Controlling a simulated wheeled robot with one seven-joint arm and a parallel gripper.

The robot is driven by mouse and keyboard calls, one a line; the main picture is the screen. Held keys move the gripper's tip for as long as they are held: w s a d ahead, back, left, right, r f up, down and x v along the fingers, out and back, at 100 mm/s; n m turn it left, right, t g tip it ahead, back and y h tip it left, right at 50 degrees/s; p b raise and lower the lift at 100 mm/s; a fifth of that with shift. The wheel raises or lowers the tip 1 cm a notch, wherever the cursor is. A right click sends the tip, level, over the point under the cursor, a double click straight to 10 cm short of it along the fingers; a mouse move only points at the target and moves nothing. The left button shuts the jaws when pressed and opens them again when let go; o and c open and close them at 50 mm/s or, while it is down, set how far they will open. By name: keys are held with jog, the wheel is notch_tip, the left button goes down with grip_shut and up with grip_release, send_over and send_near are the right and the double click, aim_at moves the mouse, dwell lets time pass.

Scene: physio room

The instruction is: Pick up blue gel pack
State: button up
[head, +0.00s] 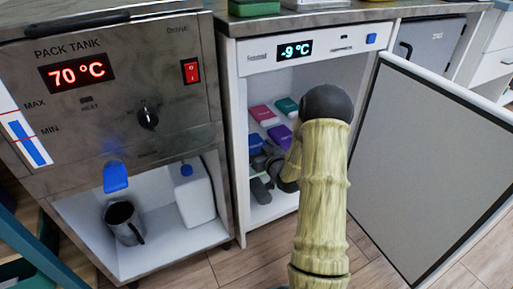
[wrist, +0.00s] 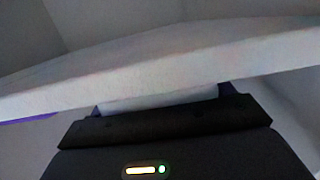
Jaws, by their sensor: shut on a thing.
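In the head view my gripper (head: 262,170) is inside the open cold cabinet, below the upper shelf, partly hidden by my arm. A small patch of the blue gel pack (head: 255,141) shows just above it at the left. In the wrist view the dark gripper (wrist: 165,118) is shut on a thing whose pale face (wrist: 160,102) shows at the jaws. It appears to be the blue gel pack; glare and shadow hide most of its colour. A white shelf edge (wrist: 150,72) crosses close above the jaws.
A magenta pack (head: 262,115), a teal pack (head: 287,107) and a purple pack (head: 281,135) lie in the cabinet (head: 241,110). Its open door (head: 425,165) stands at the right. The pack tank (head: 100,100), with a metal mug (head: 124,222), is at the left.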

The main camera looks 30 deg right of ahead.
aim_at(257, 147)
notch_tip(257, 147, up, 11)
jog(key=p, duration=0.6)
jog(key=d+p, duration=0.7)
jog(key=d, duration=1.2)
jog(key=shift+w+d+f, duration=0.3)
jog(key=shift+w, duration=0.1)
